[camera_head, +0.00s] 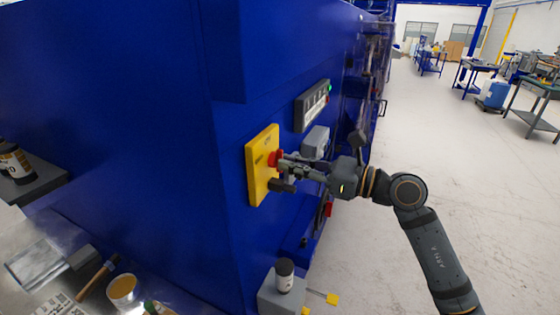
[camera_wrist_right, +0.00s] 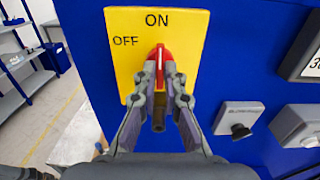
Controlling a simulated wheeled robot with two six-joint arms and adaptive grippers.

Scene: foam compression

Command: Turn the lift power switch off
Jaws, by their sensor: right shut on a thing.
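The lift power switch is a red rotary knob (camera_wrist_right: 160,64) on a yellow plate (camera_wrist_right: 190,24) marked ON at the top and OFF at the upper left. In the right wrist view the knob's white line points up, toward ON. In the head view the yellow plate (camera_head: 257,180) is on the blue machine's side, with the red knob (camera_head: 275,158) at its middle. My right gripper (camera_wrist_right: 160,82) is shut on the red knob, one finger on each side, hiding its lower part. My left gripper is not in view.
A grey box with a black button (camera_wrist_right: 238,118) is right of the plate. A display panel (camera_head: 312,104) and a grey box (camera_head: 316,140) are beyond it on the blue machine (camera_head: 110,90). Below are a bottle (camera_head: 284,275) and a cluttered bench. Open floor lies right.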

